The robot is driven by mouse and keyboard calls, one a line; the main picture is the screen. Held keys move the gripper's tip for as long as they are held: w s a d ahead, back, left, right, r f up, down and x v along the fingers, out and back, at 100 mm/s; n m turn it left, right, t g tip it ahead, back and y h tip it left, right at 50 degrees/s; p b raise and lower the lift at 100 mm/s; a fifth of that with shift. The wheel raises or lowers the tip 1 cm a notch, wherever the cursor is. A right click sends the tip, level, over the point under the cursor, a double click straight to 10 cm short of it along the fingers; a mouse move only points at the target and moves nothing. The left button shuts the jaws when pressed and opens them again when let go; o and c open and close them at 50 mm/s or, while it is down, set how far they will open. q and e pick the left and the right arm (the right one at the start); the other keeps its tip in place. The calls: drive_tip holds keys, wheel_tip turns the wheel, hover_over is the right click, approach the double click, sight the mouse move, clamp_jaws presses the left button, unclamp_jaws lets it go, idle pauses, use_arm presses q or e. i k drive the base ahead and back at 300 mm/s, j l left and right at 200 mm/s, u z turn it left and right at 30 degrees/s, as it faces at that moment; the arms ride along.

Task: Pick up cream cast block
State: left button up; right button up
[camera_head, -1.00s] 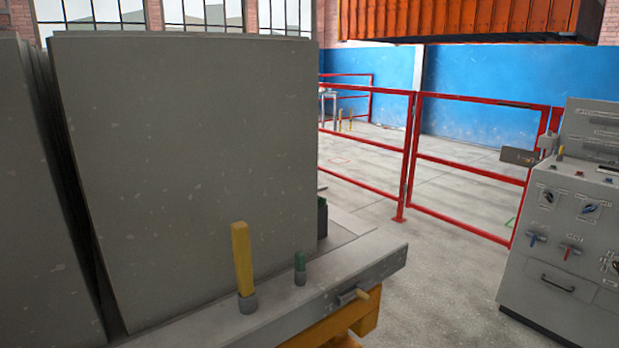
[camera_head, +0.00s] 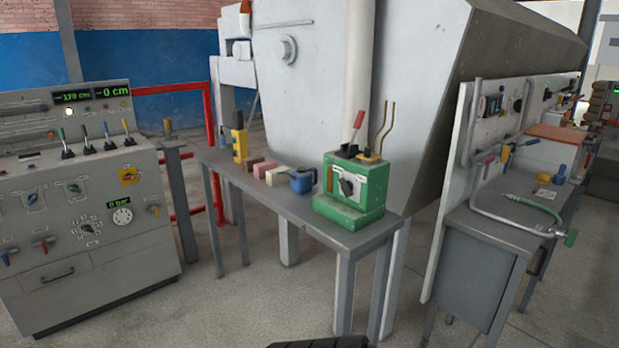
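A small cream cast block (camera_head: 279,176) sits on the narrow grey table (camera_head: 345,241), between a pinkish block (camera_head: 264,169) and a blue cup-like item (camera_head: 302,180). A darker reddish block (camera_head: 254,163) is at the left of this row. The blocks are small and close together, so I cannot tell whether they touch. Neither of my grippers can be made out. A dark ribbed shape is cut off at the bottom edge, and I cannot tell what part it is.
A green machine with a red lever (camera_head: 354,193) stands on the table's right end, and a yellow-and-black tool (camera_head: 239,143) at its left. A grey control console (camera_head: 85,225) is at left, a workbench (camera_head: 490,250) at right. A large grey hopper (camera_head: 420,95) rises behind. Floor in front looks clear.

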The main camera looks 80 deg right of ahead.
sight(273, 180)
drive_tip(key=z, duration=2.5)
drive_tip(key=i+j+z, duration=0.1)
drive_tip(key=z, duration=0.3)
drive_tip(key=i+j+z, duration=0.2)
drive_tip(key=z, duration=0.2)
